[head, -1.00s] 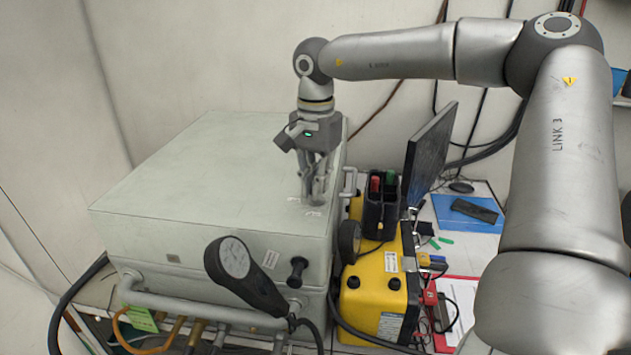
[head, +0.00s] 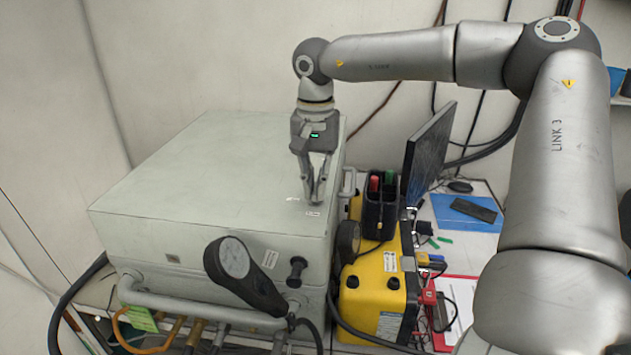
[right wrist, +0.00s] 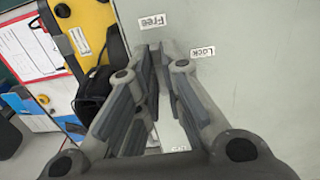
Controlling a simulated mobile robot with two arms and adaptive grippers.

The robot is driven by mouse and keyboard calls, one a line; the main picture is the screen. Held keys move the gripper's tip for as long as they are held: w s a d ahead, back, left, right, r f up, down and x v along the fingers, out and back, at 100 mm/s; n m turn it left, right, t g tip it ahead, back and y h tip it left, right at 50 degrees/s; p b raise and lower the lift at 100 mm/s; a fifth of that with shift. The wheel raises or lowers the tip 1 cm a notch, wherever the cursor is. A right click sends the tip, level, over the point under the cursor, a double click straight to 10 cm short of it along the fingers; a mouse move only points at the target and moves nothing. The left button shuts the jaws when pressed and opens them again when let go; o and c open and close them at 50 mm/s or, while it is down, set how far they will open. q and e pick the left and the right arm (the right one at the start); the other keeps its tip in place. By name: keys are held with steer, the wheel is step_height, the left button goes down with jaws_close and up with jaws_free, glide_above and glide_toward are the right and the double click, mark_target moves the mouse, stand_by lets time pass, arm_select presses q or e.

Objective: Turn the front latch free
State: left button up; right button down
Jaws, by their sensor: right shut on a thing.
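My right gripper (head: 313,199) points down at the lid of the large pale grey box (head: 175,185), close to its right edge. Its fingers are closed on the front latch, which they hide almost entirely. In the right wrist view the fingertips (right wrist: 160,58) come together at the lid, next to a "Free" label (right wrist: 153,22) and a "Lock" label (right wrist: 203,53). I cannot tell the latch's exact angle. My left gripper is not in view.
A dark handle with a round grey face (head: 234,257) stands before the box front, near a pipe rail (head: 200,304). To the right are a yellow case (head: 375,300), a black holder with red and green items (head: 381,207) and a monitor (head: 428,153). The lid's left is clear.

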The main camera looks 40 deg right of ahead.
mark_target(315, 189)
steer(key=c, duration=1.6)
jaws_free()
steer(key=shift+o, duration=0.2)
step_height(315, 189, up, 12)
